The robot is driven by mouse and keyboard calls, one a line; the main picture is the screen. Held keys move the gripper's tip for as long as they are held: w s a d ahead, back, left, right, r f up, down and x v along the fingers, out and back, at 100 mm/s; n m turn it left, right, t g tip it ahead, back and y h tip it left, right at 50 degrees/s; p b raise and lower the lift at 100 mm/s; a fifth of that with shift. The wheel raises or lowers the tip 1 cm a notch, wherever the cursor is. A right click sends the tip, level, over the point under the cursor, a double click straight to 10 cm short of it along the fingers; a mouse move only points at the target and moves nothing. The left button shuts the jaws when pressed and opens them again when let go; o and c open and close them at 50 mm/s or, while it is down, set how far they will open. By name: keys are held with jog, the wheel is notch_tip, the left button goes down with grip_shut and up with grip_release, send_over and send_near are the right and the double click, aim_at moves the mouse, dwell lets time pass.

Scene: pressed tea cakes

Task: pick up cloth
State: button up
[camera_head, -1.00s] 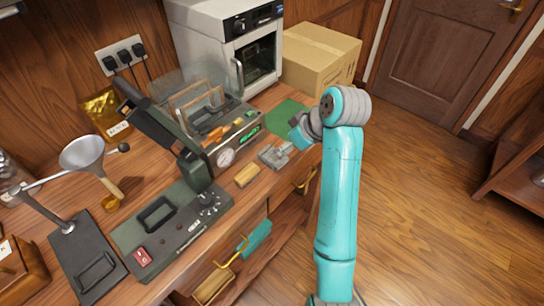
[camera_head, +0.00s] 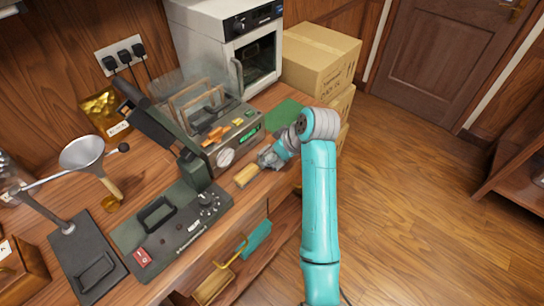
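My gripper (camera_head: 267,159) is low over the worktop's front edge, in front of the device with the green display. It is above and apart from the teal piece. Its fingers are too small to tell whether they are open or shut.
A tan block (camera_head: 246,175) lies just left of my gripper. Behind are the display device (camera_head: 232,146) and a white oven (camera_head: 228,45). A dark press base (camera_head: 172,232) and a funnel (camera_head: 83,154) stand left. Cardboard boxes (camera_head: 318,60) are at the back.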

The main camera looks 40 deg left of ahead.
jog(key=c, duration=1)
jog(key=shift+c, duration=0.2)
notch_tip(320, 180, up, 10)
